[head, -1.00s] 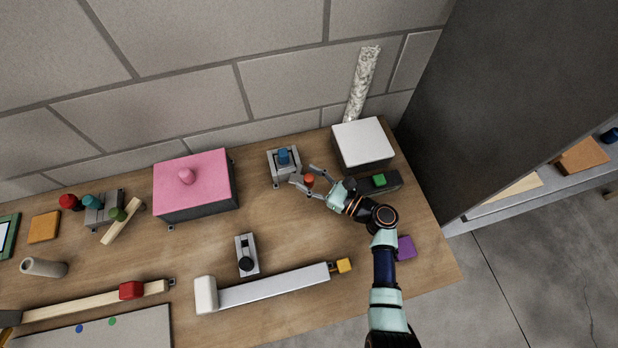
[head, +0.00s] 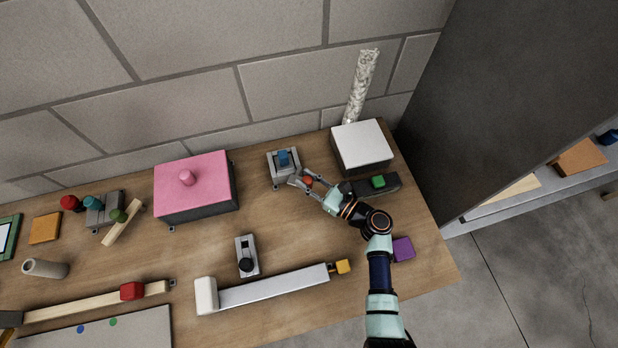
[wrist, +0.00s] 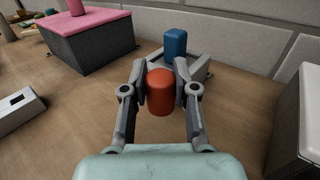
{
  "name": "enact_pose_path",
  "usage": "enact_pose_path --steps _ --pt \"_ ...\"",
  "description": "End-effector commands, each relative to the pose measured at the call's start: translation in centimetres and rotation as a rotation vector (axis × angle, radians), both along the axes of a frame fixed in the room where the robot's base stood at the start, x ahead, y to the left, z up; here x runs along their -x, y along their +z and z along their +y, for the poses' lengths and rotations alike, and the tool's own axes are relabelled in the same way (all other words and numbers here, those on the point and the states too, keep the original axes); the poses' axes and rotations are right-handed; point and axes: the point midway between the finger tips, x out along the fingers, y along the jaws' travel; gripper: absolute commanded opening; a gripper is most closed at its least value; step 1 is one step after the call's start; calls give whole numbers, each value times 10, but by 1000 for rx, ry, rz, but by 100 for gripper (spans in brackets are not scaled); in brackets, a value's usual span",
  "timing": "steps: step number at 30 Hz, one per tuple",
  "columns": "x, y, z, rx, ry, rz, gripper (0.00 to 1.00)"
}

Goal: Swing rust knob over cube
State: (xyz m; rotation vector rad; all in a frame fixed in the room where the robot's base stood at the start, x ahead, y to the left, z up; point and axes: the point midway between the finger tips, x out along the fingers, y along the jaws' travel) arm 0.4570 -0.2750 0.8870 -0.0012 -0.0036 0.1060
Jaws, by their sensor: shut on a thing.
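The rust knob (wrist: 160,91) is an orange-red rounded cylinder between my gripper's fingertips in the wrist view. In the head view the knob (head: 308,181) shows beside a grey fixture (head: 273,167) that carries a blue knob (head: 284,157). My gripper (head: 304,179) is shut on the rust knob, one finger on each side. The knob's lower attachment is hidden by the fingers.
A white-topped box (head: 361,142) stands close behind and right of my gripper. A pink-lidded box (head: 195,175) stands to the left.

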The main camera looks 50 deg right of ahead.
Motion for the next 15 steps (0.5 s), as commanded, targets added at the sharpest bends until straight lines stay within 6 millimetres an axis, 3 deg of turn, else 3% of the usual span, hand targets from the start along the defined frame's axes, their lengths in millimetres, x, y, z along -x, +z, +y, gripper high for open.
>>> enact_pose_path --steps 6,15 --pt "-5 1 11 -1 -162 3 0" --pt "-5 0 11 0 -204 4 0"
